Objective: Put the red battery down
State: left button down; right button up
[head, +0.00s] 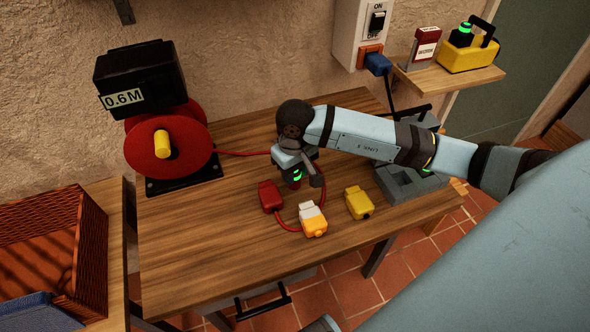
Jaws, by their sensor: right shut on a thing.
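My right gripper (303,192) reaches down from the right over the middle of the wooden table and is shut. A separate red block (270,196) lies just left of the gripper. My left gripper is not in view.
A white and orange block (313,221) and a yellow block (358,203) lie close in front and right. A red cable (240,153) runs from the reel (170,150) and loops around here. A grey device (408,183) stands right. The table's front left is clear.

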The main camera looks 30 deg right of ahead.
jog(key=shift+f+b, duration=0.2)
jog(key=shift+b, duration=0.1)
jog(key=o, duration=1)
jog(key=shift+r, duration=0.1)
